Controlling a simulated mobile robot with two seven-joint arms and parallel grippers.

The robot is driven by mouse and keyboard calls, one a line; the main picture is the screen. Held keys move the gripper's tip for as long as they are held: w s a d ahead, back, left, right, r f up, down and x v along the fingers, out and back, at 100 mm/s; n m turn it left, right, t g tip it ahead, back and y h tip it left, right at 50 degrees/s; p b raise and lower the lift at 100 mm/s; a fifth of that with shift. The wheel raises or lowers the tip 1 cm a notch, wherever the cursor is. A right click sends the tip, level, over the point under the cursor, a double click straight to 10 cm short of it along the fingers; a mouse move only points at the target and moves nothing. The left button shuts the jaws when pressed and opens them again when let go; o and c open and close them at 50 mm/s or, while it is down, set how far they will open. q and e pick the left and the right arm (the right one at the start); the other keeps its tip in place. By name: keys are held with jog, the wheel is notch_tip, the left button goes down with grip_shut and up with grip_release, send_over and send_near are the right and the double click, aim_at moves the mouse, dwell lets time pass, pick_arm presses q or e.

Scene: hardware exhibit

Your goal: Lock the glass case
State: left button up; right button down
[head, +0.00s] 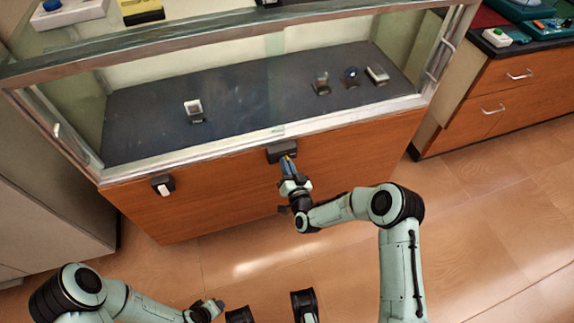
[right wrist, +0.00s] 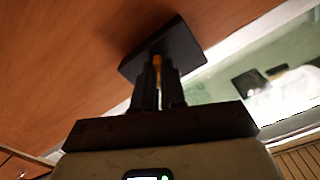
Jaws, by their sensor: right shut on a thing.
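The glass case (head: 190,158) has a metal frame and a brown wooden front panel. A dark lock block (head: 282,152) sits on that panel just under the frame; it also shows in the right wrist view (right wrist: 183,50). My right gripper (head: 287,162) is at the block, shut on a small brass-coloured piece, likely a key (right wrist: 157,61). The piece reaches toward the block's face; the fingers hide much of it, and I cannot tell how deep it sits. My left gripper (head: 207,309) is low in the head view, away from the case; its jaws are unclear.
Several small exhibits stand on the dark shelf (head: 250,95) inside the case. A dark holder with a white piece (head: 163,185) is on the front panel at left. A wooden drawer cabinet (head: 500,95) stands at right. The floor (head: 480,230) in front is clear.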

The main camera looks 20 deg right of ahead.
jog(key=n, duration=0.5)
jog(key=shift+n, duration=0.3)
dwell(0.4)
jog(key=c, duration=1.2)
grip_release()
pick_arm(q)
jog(key=shift+g+h, duration=0.3)
jog(key=shift+g, duration=0.1)
jog(key=s+d+r+p, duration=0.2)
jog(key=r, duration=0.1)
jog(key=shift+s+p, duration=0.35)
jog(key=shift+s, duration=0.05)
pick_arm(e)
jog(key=s, duration=1.3)
jog(key=shift+s+d, duration=0.25)
